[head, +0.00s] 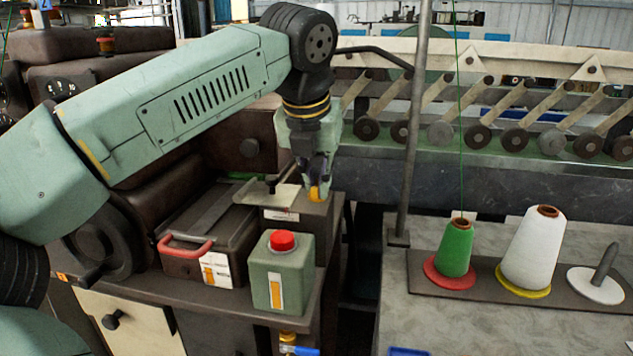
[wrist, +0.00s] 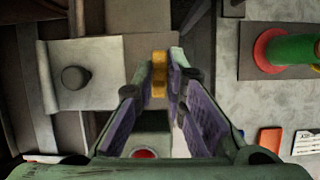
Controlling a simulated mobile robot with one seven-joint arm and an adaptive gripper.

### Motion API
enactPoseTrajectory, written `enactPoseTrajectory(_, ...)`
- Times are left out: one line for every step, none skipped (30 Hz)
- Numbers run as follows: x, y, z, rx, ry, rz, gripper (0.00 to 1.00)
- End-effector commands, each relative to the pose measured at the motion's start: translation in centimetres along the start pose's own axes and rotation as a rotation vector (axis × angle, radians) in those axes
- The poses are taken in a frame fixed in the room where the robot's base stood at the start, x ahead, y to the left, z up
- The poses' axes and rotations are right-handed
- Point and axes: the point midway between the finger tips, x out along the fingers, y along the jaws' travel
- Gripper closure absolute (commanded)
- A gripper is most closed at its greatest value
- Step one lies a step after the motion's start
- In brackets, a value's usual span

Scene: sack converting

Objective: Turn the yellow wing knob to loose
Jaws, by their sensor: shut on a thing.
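The yellow wing knob (head: 315,194) sits at the front right of a dark block with a light plate on top, behind the green can. In the wrist view the knob (wrist: 159,74) shows between the fingertips. My gripper (head: 314,182) points down over it and is shut on it, with a finger on each side. The wrist view shows both fingers of my gripper (wrist: 161,80) touching or very close to the knob. Any marks for loose or tight cannot be made out.
A green can with a red cap (head: 282,270) stands just in front of the block. A dark toolbox with a red handle (head: 200,235) is to its left. An upright pole (head: 414,130) and thread cones, green (head: 456,248) and white (head: 534,250), stand to the right.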

Motion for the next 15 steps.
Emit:
enactPoseTrajectory(0.40,0.14,-0.31,-0.014,0.010,0.010,1.00)
enactPoseTrajectory(0.40,0.14,-0.31,-0.021,0.011,0.012,1.00)
enactPoseTrajectory(0.39,0.15,-0.31,-0.028,0.011,0.015,1.00)
enactPoseTrajectory(0.39,0.14,-0.32,-0.033,0.011,0.017,1.00)
enactPoseTrajectory(0.38,0.15,-0.32,-0.038,0.011,0.019,1.00)
enactPoseTrajectory(0.37,0.14,-0.32,-0.042,0.012,0.021,1.00)
enactPoseTrajectory(0.37,0.14,-0.32,-0.045,0.012,0.022,1.00)
enactPoseTrajectory(0.37,0.14,-0.33,-0.047,0.012,0.023,1.00)
enactPoseTrajectory(0.36,0.14,-0.33,-0.049,0.012,0.023,1.00)
enactPoseTrajectory(0.36,0.14,-0.34,-0.050,0.012,0.024,1.00)
enactPoseTrajectory(0.36,0.14,-0.34,-0.050,0.013,0.024,1.00)
enactPoseTrajectory(0.36,0.14,-0.34,-0.051,0.013,0.024,1.00)
enactPoseTrajectory(0.36,0.14,-0.35,-0.050,0.013,0.024,1.00)
enactPoseTrajectory(0.36,0.15,-0.35,-0.050,0.013,0.024,1.00)
enactPoseTrajectory(0.37,0.15,-0.36,-0.050,0.013,0.024,1.00)
